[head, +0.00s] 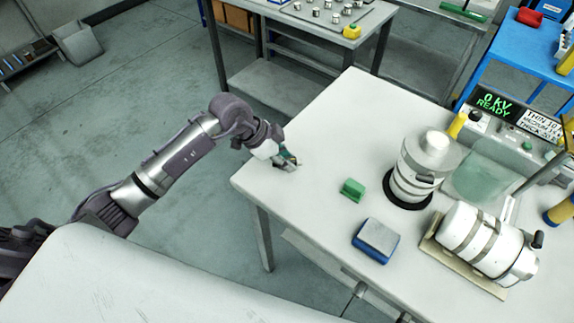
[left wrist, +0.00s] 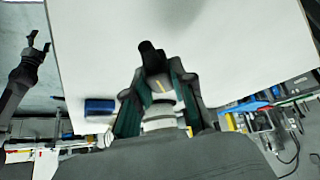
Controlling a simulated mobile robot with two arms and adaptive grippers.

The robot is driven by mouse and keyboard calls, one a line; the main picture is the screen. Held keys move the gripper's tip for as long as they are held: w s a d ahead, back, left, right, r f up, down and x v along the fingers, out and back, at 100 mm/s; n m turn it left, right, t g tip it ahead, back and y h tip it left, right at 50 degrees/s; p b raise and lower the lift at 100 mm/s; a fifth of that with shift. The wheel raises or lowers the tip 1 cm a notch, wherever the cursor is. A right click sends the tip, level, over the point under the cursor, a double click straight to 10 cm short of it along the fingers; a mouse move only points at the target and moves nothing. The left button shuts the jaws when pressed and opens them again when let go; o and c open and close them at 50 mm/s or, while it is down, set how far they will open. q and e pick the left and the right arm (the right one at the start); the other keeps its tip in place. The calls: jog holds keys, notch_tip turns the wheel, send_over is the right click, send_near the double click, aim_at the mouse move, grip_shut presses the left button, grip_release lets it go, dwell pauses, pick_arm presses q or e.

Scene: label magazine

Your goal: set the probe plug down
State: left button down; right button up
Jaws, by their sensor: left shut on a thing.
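My left gripper (head: 290,161) is over the white table's near left part, low above the top. In the left wrist view my left gripper (left wrist: 157,98) is shut on the probe plug (left wrist: 153,60), a dark piece with a yellow stripe and a pale, ringed lower body between the green-lined fingers. In the head view the plug is too small and covered to make out well. I cannot tell whether it touches the table. My right gripper (left wrist: 36,45) shows at the left of the left wrist view, with its fingers apart and empty.
On the white table (head: 310,126) stand a green block (head: 352,189), a blue box with a grey top (head: 376,240), an upright white canister (head: 420,170) on a black ring and a lying canister (head: 480,240). The table between gripper and green block is clear.

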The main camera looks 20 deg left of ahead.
aim_at(286, 176)
pick_arm(q)
notch_tip(286, 176, down, 4)
jog(key=shift+a+r+p, duration=0.1)
jog(key=shift+r+p, duration=0.15)
jog(key=shift+p, duration=0.25)
jog(key=shift+f, duration=0.4)
jog(key=c, duration=1)
grip_release()
jog(key=shift+a+r, duration=0.2)
jog(key=shift+r, duration=0.25)
jog(key=shift+b+v, duration=1)
jog(key=shift+v, duration=4.65)
pick_arm(e)
jog(key=shift+w+a+f, duration=0.1)
jog(key=shift+a+f, duration=0.15)
jog(key=shift+f, duration=0.2)
